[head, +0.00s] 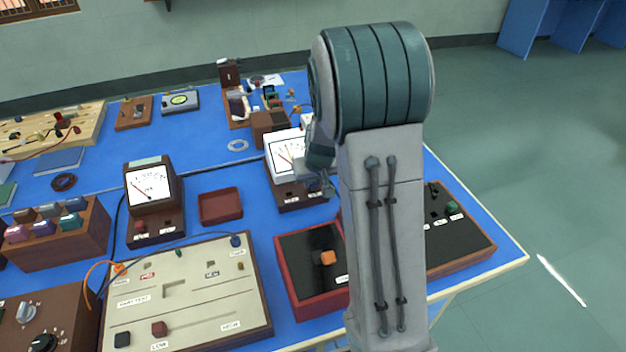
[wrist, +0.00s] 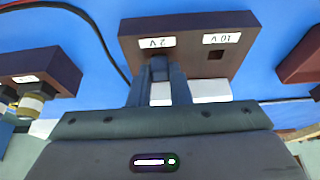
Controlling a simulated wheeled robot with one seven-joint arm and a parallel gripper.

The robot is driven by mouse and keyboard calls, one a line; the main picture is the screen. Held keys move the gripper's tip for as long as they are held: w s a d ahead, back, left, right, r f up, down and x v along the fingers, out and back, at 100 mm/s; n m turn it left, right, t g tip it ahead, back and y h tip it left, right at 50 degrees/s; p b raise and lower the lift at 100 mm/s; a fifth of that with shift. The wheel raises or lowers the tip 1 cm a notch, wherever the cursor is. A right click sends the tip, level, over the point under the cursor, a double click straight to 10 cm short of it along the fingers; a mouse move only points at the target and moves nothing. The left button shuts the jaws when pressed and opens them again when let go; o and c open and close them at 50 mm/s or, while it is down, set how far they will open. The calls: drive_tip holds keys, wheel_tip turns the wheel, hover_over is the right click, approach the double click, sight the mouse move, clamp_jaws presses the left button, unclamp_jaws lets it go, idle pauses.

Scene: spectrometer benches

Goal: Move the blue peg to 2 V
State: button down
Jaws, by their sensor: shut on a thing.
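The voltmeter (head: 287,158) has a white dial and a dark brown base, and stands at the back middle of the blue bench. In the wrist view its base (wrist: 188,30) shows upside-down labels, 2 V and 10 V. My gripper (wrist: 159,72) is shut on the dark blue peg (wrist: 159,66), which stands at the 2 V label. The peg's lower end is hidden, so I cannot tell how deep it sits. The square 10 V hole (wrist: 215,55) is empty. In the head view my arm partly hides the meter and the gripper.
A second meter (head: 151,188) and an empty red tray (head: 221,207) stand to the left. A cream panel (head: 190,290) with wires and a red-edged black box (head: 300,275) lie in front. A dark box (head: 460,245) is right of my arm.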

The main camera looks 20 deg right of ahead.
drive_tip(key=c, duration=1.3)
unclamp_jaws()
drive_tip(key=shift+o, duration=0.2)
drive_tip(key=p+v, duration=0.1)
drive_tip(key=v, duration=1.3)
drive_tip(key=shift+s, duration=0.1)
